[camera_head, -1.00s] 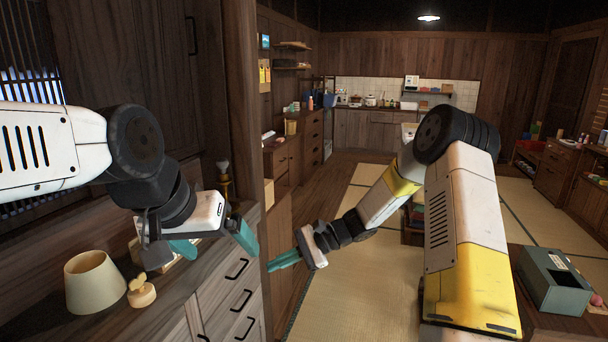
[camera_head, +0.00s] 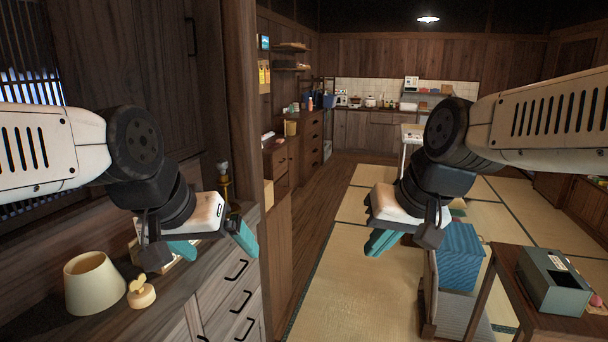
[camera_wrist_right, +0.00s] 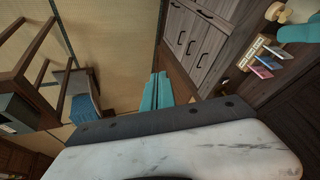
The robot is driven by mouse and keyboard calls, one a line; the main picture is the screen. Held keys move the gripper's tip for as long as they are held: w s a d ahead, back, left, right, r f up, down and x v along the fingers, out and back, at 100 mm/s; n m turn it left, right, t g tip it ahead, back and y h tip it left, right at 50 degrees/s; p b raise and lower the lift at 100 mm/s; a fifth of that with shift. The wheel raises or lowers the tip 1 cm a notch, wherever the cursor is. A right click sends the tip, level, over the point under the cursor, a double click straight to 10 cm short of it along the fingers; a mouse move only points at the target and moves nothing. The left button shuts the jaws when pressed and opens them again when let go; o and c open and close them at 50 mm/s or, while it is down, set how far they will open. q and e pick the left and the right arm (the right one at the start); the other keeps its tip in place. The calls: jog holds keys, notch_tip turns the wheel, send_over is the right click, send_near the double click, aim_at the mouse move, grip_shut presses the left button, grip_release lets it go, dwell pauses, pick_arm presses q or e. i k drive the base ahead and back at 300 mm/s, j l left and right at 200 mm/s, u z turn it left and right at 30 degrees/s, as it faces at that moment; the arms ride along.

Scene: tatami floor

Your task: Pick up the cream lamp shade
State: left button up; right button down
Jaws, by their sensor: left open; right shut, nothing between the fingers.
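The cream lamp shade (camera_head: 94,284) stands wide end down on the wooden cabinet top at the lower left of the head view. My left gripper (camera_head: 212,246) is open and empty, to the right of the shade and apart from it, near the cabinet's front edge. My right gripper (camera_head: 382,243) is shut and empty over the floor area, far to the right of the shade. Its teal fingers (camera_wrist_right: 158,91) lie together in the right wrist view.
A brass lamp base (camera_head: 224,181) stands behind my left gripper. A grey-green box (camera_head: 553,281) sits on a wooden table at the right. The tatami (camera_head: 335,290) between is clear.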

aim_at(92, 284)
jog(key=k+u, duration=0.15)
jog(key=u, duration=0.3)
jog(key=k+u, duration=0.2)
jog(key=u, duration=0.3)
jog(key=k+u, duration=0.2)
jog(key=u, duration=0.25)
jog(key=z, duration=0.85)
jog(key=u, duration=0.85)
jog(key=i+l+u, duration=0.15)
jog(key=l, duration=0.15)
jog(key=i+l+u, duration=0.15)
jog(key=l, duration=0.2)
jog(key=i+l+u, duration=0.15)
jog(key=l, duration=0.2)
jog(key=i+l+u, duration=0.55)
jog(key=l, duration=0.25)
jog(key=k, duration=0.1)
